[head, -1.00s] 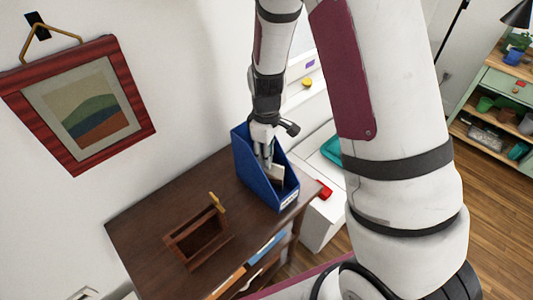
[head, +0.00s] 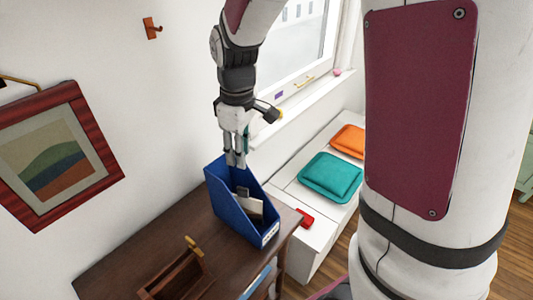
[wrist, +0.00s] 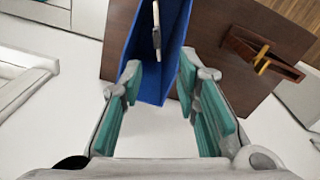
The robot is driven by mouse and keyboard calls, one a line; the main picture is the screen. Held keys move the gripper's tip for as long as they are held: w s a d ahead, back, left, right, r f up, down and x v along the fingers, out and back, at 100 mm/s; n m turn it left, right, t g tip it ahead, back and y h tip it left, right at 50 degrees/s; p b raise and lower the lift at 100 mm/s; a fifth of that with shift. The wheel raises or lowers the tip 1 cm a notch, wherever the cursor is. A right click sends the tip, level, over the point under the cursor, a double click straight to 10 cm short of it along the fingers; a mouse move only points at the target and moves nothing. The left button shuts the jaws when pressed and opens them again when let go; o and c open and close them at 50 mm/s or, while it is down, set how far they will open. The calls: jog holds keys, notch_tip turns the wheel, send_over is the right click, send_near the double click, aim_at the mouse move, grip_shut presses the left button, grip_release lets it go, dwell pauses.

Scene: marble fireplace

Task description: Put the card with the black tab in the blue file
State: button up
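The blue file (head: 222,195) stands upright on the dark wooden desk; it also shows in the wrist view (wrist: 176,20). A pale card (head: 252,208) with a dark tab (head: 243,191) stands inside the file, seen nearly edge-on in the wrist view (wrist: 156,20). My gripper (head: 236,163) is above the back of the file, pointing down. In the wrist view my gripper (wrist: 160,95) is open, its teal finger pads wide apart with nothing between them. The card is apart from the fingers. Its lower edge is hidden by the file wall.
A wooden box (head: 160,293) with a yellow-tipped piece (head: 194,246) stands on the desk (head: 112,270), left of the file. A red object (head: 305,218) lies on the white bench to the right, near teal (head: 330,177) and orange (head: 348,141) cushions. The wall is close behind.

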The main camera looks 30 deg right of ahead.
jog(key=s+r+m+t, duration=0.2)
jog(key=s+r+m, duration=0.2)
jog(key=s+r, duration=0.3)
jog(key=s+r+m+t, duration=0.2)
jog(key=s+r+m, duration=0.2)
jog(key=s+r, duration=0.3)
jog(key=s, duration=0.4)
jog(key=shift+s+t, duration=0.25)
jog(key=shift+t, duration=0.15)
jog(key=shift+d, duration=0.1)
jog(key=shift+c, duration=0.3)
dwell(0.7)
